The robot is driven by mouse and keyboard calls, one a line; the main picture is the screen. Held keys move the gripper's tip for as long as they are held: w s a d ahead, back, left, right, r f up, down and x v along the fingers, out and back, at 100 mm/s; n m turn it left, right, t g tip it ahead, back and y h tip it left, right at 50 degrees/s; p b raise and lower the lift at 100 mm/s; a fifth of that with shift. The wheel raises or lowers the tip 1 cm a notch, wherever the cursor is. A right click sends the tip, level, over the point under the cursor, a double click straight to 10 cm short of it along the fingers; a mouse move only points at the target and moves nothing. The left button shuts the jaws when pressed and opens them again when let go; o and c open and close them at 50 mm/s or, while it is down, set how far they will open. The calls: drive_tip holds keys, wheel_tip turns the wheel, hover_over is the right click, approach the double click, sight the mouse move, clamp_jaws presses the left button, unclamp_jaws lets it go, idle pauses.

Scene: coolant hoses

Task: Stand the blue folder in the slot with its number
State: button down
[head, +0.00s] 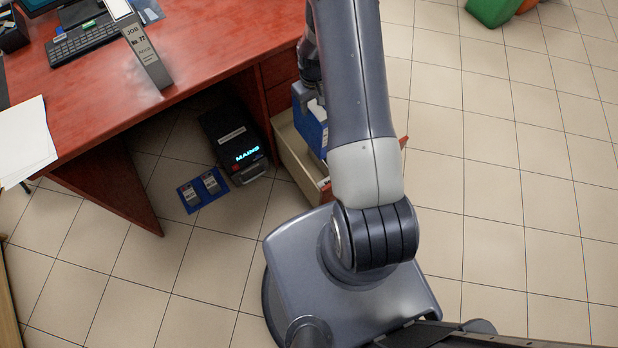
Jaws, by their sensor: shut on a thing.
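The blue folder (309,126) is upright at the open desk drawer (291,160), left of my arm. It is partly hidden by my arm, and no number on it can be read. My gripper (313,98) is shut on the folder's upper edge; the fingers are small and partly covered by the arm. The folder is over or partly inside the drawer; I cannot tell whether it touches the bottom. Numbered slots cannot be made out in this view.
The red desk (200,45) carries a grey binder (147,55), a keyboard (78,40) and papers (24,140). A black box (232,140) with a lit display and a blue mat (190,197) with two devices are on the floor.

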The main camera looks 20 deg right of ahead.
wheel_tip(320, 180, down, 35)
drive_tip(key=b, duration=2.7)
drive_tip(key=shift+w, duration=0.3)
drive_tip(key=shift+f, duration=0.25)
drive_tip(key=c, duration=0.8)
unclamp_jaws()
drive_tip(key=shift+c, duration=0.2)
drive_tip(key=shift+r, duration=0.2)
wheel_tip(320, 180, up, 12)
drive_tip(key=p, duration=0.4)
